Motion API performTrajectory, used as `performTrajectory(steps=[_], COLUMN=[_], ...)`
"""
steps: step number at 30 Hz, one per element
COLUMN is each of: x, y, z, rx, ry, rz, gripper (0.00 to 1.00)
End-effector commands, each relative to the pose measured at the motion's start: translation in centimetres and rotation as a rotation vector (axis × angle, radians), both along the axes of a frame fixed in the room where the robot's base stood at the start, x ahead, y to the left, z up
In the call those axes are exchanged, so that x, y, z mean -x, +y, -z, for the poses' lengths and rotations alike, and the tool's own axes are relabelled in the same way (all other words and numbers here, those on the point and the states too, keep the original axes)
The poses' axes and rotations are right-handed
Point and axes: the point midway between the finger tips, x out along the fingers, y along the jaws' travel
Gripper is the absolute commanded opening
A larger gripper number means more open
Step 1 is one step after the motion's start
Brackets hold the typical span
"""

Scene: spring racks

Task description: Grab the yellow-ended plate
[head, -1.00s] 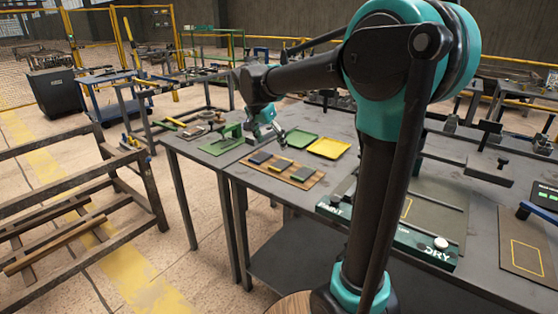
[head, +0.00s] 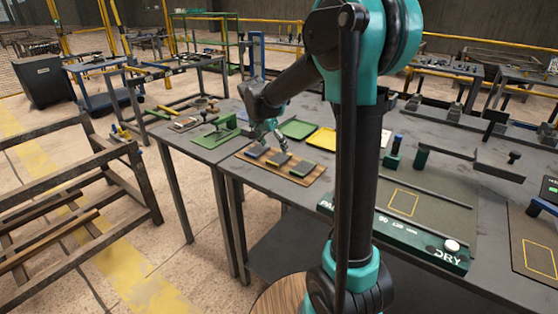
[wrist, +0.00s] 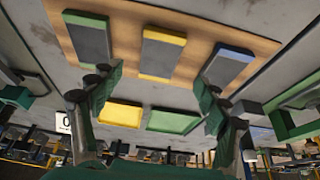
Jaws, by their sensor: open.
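The yellow-ended plate (wrist: 162,52) is a grey block with yellow edges, lying in the middle of a wooden board (wrist: 125,40). A green-ended plate (wrist: 88,38) and a blue-ended plate (wrist: 228,66) lie on either side of it. In the head view the yellow-ended plate (head: 278,159) is the middle one on the board (head: 312,178). My gripper (wrist: 157,83) is open and empty, its fingers apart on either side of the middle plate's line in the wrist view. In the head view my gripper (head: 282,143) is just above the board, close to the middle plate.
A green tray (head: 298,129) and a yellow tray (head: 322,139) lie behind the board. A green stand (head: 218,138) is to the left. A panel marked DRY (head: 420,246) is at the front right. Small upright items (head: 393,155) stand to the right, beyond my arm.

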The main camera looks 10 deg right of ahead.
Motion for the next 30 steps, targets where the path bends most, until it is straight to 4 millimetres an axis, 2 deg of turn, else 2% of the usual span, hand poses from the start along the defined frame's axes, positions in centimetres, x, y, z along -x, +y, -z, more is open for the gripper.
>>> performTrajectory(steps=[8, 18, 26, 30], x=[-0.6, -2.0, -2.1, -2.1], y=[-0.7, -2.0, -2.1, -2.1], z=[1.8, 5.5, 5.8, 5.8], rx=[0.0, 0.0, -0.001, -0.001], ry=[0.0, 0.001, 0.001, 0.001], rz=[0.001, 0.001, 0.0, 0.0], gripper=[0.76, 0.76, 0.76, 0.61])
